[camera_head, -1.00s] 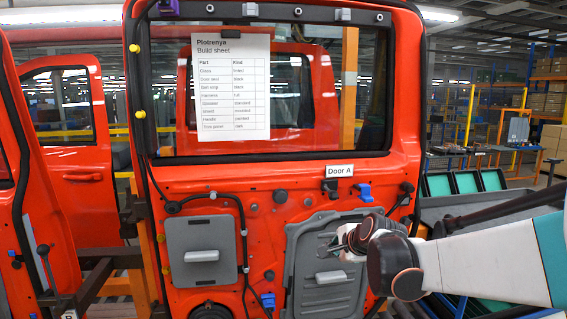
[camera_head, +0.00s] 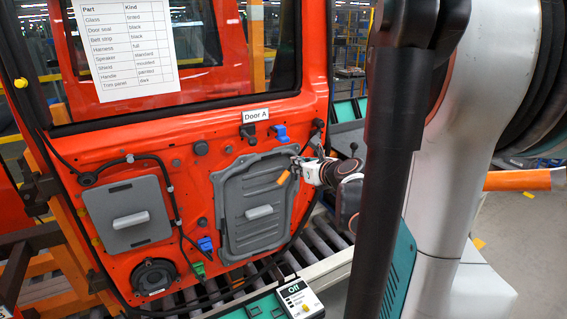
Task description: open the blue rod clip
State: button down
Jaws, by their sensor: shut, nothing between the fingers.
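A blue clip-like part (camera_head: 280,133) sits on the red door (camera_head: 215,165), just below and right of the "Door A" label. It looks like the rod clip, but whether it is open or closed is too small to tell. A second blue part (camera_head: 205,243) sits lower, between the two grey panels. My gripper (camera_head: 295,170) is shut and empty, in front of the upper right edge of the larger grey panel. It appears below the upper blue part, apart from it. Its fingertips are small, and their depth to the door is unclear.
A grey ribbed panel (camera_head: 245,226) and a smaller grey panel (camera_head: 113,219) are on the door. A black latch-like part (camera_head: 248,133) is left of the upper blue part. A green connector (camera_head: 198,269) hangs below. A box reading "Off" (camera_head: 300,297) stands in front.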

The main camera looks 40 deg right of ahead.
aim_at(282, 134)
jog(key=w, duration=0.1)
jog(key=w+d+r+p, duration=0.1)
jog(key=w, duration=0.1)
jog(key=w+r+p, duration=0.1)
jog(key=w, duration=0.1)
jog(key=shift+w+d, duration=0.1)
jog(key=shift+d, duration=0.05)
jog(key=shift+r, duration=0.1)
dwell(0.3)
